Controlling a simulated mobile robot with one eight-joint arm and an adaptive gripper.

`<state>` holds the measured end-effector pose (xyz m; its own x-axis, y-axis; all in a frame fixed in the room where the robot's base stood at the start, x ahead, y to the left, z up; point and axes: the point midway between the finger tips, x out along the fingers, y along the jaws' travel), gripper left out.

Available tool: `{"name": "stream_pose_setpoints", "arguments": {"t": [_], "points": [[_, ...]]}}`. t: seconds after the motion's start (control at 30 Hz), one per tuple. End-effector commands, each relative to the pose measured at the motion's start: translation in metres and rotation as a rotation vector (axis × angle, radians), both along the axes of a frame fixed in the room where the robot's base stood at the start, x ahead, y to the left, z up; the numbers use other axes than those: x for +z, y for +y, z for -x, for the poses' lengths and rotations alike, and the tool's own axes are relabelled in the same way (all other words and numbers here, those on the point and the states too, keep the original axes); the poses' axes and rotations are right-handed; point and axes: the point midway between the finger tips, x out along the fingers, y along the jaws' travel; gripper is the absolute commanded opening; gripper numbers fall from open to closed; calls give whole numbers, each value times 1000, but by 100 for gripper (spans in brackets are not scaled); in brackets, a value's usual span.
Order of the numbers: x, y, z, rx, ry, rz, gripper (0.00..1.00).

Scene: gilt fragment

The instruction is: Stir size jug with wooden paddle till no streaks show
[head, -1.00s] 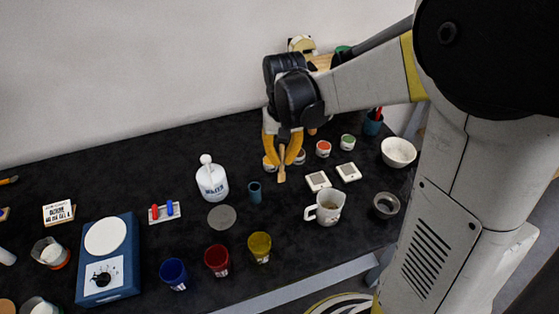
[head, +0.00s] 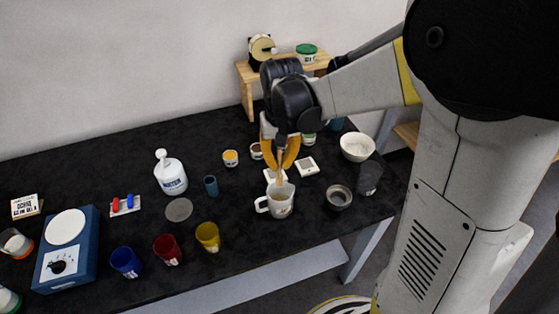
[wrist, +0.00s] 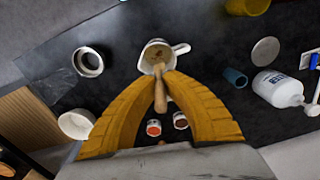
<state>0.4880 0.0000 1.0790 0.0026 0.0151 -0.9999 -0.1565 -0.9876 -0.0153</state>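The white size jug (head: 281,206) stands on the black table with its handle to the left. It also shows in the wrist view (wrist: 148,66), where its mouth holds something tan and brownish; I cannot tell clearly whether it is streaked. My gripper (head: 281,168) is above the jug, its yellow fingers closed on the wooden paddle (wrist: 161,95). The paddle points down, and its lower end is at the jug's mouth (head: 280,180). How deep it reaches is unclear.
A grey metal bowl (head: 339,197) and a white bowl (head: 357,146) stand right of the jug. A small white device (head: 306,167) sits close behind it. Yellow (head: 208,236), red (head: 167,249) and blue (head: 126,262) cups stand front left. A water bottle (head: 171,176) is left.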

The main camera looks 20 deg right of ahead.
Motion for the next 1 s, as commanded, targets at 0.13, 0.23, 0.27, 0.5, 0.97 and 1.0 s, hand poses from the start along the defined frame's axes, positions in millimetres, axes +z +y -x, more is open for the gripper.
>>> {"name": "stream_pose_setpoints", "arguments": {"t": [0.13, 0.23, 0.27, 0.5, 0.97, 1.0], "points": [[-16, 0, 0, 0, 0, 0, 0], [-26, 0, 0, 0, 0, 0, 0], [-28, 0, 0, 0, 0, 0, 0], [-49, 0, 0, 0, 0, 0, 0], [-90, 0, 0, 0, 0, 0, 0], [-93, 0, 0, 0, 0, 0, 0]]}}
